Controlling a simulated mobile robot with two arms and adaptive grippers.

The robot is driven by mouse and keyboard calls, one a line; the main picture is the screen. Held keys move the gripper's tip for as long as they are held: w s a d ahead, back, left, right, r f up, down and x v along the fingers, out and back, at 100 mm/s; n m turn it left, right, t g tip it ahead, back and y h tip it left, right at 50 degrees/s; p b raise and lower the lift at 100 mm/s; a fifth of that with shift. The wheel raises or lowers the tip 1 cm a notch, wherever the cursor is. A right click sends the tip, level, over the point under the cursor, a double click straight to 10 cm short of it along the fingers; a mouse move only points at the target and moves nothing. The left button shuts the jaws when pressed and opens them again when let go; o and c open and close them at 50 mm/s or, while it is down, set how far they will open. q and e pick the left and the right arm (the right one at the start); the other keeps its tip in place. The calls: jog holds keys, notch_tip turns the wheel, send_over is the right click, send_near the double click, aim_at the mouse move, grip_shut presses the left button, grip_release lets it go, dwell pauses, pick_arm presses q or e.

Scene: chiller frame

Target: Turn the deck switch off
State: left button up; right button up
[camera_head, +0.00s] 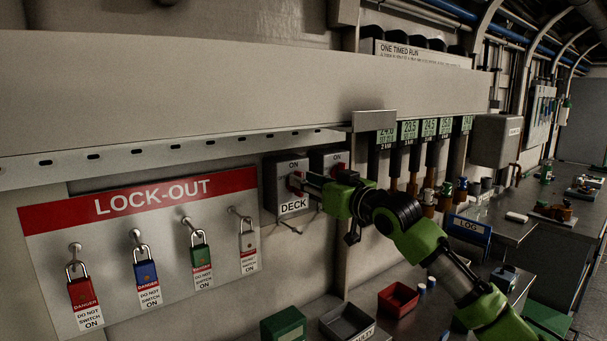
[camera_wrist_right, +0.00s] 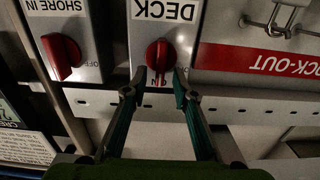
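The deck switch is a grey box (camera_head: 291,205) labelled DECK, with ON printed above its red rotary knob (camera_head: 296,180). In the right wrist view, which is upside down, the red knob (camera_wrist_right: 160,56) stands roughly vertical, its bar in line with the ON mark. My right gripper (camera_wrist_right: 159,84) is open, with one fingertip on each side of the knob's lower end in that view. I cannot tell whether they touch it. In the head view the right gripper (camera_head: 307,184) reaches the switch from the right and partly hides the knob. My left gripper is not in view.
A SHORE IN switch (camera_wrist_right: 63,57) with a red knob sits beside the deck switch. A LOCK-OUT board (camera_head: 140,205) with several hanging padlocks is left of it. A metal rail (camera_head: 180,150) runs above. Green (camera_head: 284,326) and red bins (camera_head: 398,300) stand below.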

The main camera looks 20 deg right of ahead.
jog(key=shift+w+a, duration=0.25)
jog(key=shift+w, duration=0.4)
grip_shut()
